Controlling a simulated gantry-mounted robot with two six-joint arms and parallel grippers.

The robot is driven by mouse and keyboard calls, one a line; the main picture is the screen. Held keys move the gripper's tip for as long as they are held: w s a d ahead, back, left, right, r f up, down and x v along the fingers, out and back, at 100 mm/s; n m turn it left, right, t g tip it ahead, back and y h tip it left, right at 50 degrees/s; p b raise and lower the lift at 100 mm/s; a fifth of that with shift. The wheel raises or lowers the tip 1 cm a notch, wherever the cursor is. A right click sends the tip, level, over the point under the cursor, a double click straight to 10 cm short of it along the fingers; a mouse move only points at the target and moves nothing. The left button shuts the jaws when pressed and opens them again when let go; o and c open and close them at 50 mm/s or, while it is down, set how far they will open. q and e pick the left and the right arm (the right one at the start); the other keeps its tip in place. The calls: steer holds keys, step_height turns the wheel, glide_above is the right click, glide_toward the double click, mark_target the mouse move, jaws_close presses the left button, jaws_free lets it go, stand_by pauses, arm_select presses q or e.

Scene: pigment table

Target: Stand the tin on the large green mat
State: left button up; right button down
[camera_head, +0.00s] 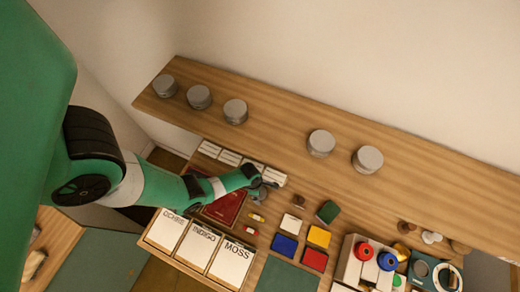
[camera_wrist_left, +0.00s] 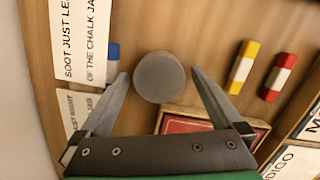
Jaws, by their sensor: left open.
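A round grey tin (camera_wrist_left: 159,80) stands on the wooden table, seen from above in the left wrist view. My left gripper (camera_wrist_left: 158,74) is open, with one finger on each side of the tin; whether either finger touches it I cannot tell. In the head view my left gripper (camera_head: 266,185) is over the back of the table and largely hides the tin. A green mat (camera_head: 287,276) lies at the front of the table, cut by the picture's lower edge, with bare surface showing. My right gripper is not in view.
Several grey tins, one of them the middle left one (camera_head: 235,111), stand on the back shelf. White cards (camera_head: 232,264) and a dark red tray (camera_head: 224,208) are near the arm. Coloured blocks (camera_head: 319,236) lie behind the mat; a divided box (camera_head: 350,265) stands right of it.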

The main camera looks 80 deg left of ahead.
arm_select(q)
steer(key=shift+w, duration=0.1)
steer(key=c, duration=1.5)
steer(key=shift+r+p, duration=0.5)
steer(key=shift+p, duration=0.2)
step_height(320, 180, up, 3)
steer(key=p, duration=0.2)
steer(key=shift+f+p, duration=0.15)
steer(key=shift+p, duration=0.2)
steer(key=d+r+p, duration=0.3)
steer(key=d, duration=0.1)
steer(key=s+d+r+p, duration=0.1)
steer(key=d+r+p, duration=0.2)
steer(key=d, duration=0.2)
steer(key=s+d+r+p, duration=0.1)
steer(key=d+r+p, duration=0.2)
steer(key=d, duration=0.1)
steer(key=shift+s+d+r+p, duration=0.1)
steer(key=shift+s+d+p, duration=0.1)
steer(key=shift+d+p, duration=0.15)
